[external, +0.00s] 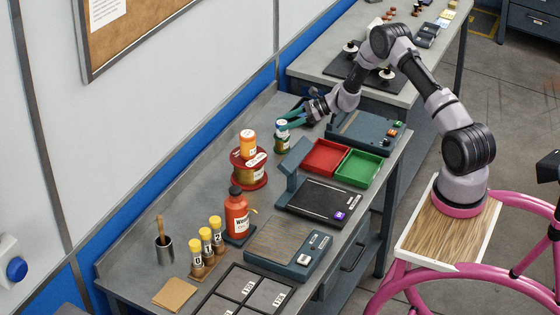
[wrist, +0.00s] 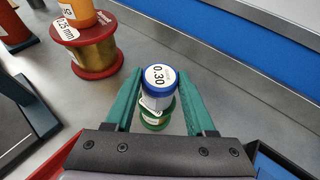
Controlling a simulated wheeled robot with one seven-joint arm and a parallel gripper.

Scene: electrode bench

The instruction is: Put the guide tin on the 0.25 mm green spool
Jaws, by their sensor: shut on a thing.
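A small tin (wrist: 157,98) with a blue rim, white side label and white top reading 0.30 stands upright between the green fingers of my gripper (wrist: 160,84). In the external view the tin (external: 281,125) is held at my gripper (external: 290,119), near the wall side of the bench. My gripper is shut on it. A green spool (wrist: 155,124) with a pale label is directly under the tin, partly hidden by it; it also shows in the external view (external: 282,144). I cannot tell whether tin and spool touch.
A red spool (external: 248,181) of gold wire carries an orange tin (external: 247,142), left of my gripper. Red (external: 325,157) and green (external: 359,168) trays and a dark scale (external: 318,200) are nearby. An orange bottle (external: 237,216) stands farther left. Bench beside the wall is clear.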

